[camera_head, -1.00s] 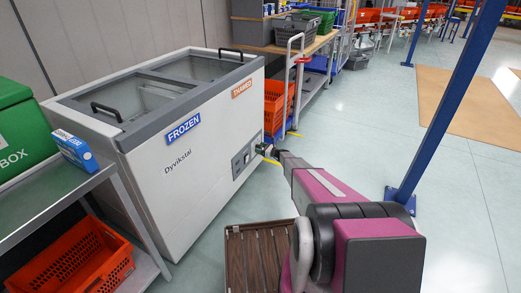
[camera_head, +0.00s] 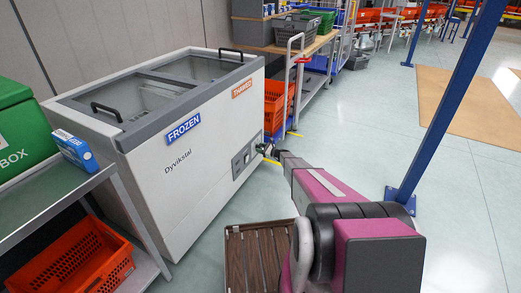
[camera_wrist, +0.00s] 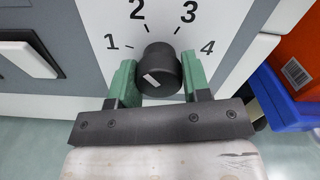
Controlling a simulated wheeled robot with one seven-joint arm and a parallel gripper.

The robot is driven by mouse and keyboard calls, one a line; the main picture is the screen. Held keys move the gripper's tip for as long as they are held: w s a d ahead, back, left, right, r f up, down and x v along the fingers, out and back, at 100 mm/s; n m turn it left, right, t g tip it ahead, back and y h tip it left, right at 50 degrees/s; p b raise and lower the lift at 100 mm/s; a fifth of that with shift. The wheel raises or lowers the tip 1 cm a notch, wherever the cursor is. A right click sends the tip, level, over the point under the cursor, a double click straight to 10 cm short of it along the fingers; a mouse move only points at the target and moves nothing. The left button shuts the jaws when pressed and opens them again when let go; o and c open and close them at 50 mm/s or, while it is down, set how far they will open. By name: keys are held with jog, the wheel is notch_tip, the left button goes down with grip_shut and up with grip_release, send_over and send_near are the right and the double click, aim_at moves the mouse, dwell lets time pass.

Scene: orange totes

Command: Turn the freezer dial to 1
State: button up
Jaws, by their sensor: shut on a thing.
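The freezer dial (camera_wrist: 158,68) is a round black knob on a white panel with the numbers 1 to 4 around its top. Its white pointer line slants from upper left to lower right, its upper end towards the side of the 1. My gripper (camera_wrist: 159,76) has its two green fingers shut on the dial, one on each side. In the head view my gripper (camera_head: 262,148) is at the lower right of the front of the white freezer (camera_head: 205,165), at its control panel (camera_head: 242,159). The dial is too small to read there.
A white switch (camera_wrist: 20,56) is left of the dial. An orange crate (camera_head: 274,105) and a trolley stand beyond the freezer. A blue post (camera_head: 440,110) stands right of my arm. A steel table (camera_head: 40,190) with a green box is at left.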

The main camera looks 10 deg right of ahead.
jog(key=n, duration=0.7)
dwell(0.6)
jog(key=o, duration=0.9)
jog(key=shift+d, duration=0.1)
jog(key=v, duration=1)
jog(key=shift+s+d, duration=0.2)
jog(key=shift+d, duration=0.05)
